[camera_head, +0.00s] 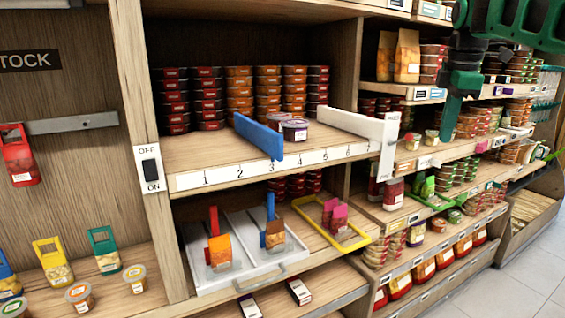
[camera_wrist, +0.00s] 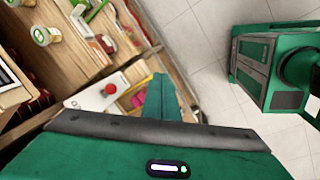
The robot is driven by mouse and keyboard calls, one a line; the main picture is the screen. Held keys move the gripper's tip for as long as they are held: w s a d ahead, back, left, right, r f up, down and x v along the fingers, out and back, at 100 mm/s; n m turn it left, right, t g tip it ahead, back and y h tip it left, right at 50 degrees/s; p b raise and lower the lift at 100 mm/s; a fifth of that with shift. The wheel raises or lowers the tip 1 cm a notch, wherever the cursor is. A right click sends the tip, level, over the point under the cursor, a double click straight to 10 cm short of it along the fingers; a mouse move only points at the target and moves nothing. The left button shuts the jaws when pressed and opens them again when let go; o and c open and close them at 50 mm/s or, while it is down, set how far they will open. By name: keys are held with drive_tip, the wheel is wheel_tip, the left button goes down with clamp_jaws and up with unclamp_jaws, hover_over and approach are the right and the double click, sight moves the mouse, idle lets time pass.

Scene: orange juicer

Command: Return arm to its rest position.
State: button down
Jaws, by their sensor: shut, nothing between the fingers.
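My arm (camera_head: 515,25) reaches in from the top right of the head view, green with dark joints. Its lower green end hangs down in front of the right-hand shelves, clear of the middle bay. In the wrist view my gripper (camera_wrist: 163,98) points away from the camera. Its green fingers are together with nothing between them. Below the fingers the wide green gripper body with a dark edge fills the bottom of the view. No object is held.
A shelf (camera_head: 250,180) numbered along its front holds stacked cups, a blue divider (camera_head: 259,136) and a white divider (camera_head: 362,127). Below are white trays (camera_head: 200,262) and a yellow-framed tray (camera_head: 352,243). Packed shelves stand behind my arm. Tiled floor (camera_head: 515,290) is clear at lower right.

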drive_tip(key=s+f+m+g, duration=0.1)
drive_tip(key=s+f+m, duration=0.9)
drive_tip(key=s+f, duration=0.4)
drive_tip(key=s+f+m+g+y, duration=0.1)
drive_tip(key=s+f+m, duration=1)
drive_tip(key=s, duration=1.1)
wheel_tip(320, 180, down, 3)
drive_tip(key=shift+d, duration=0.3)
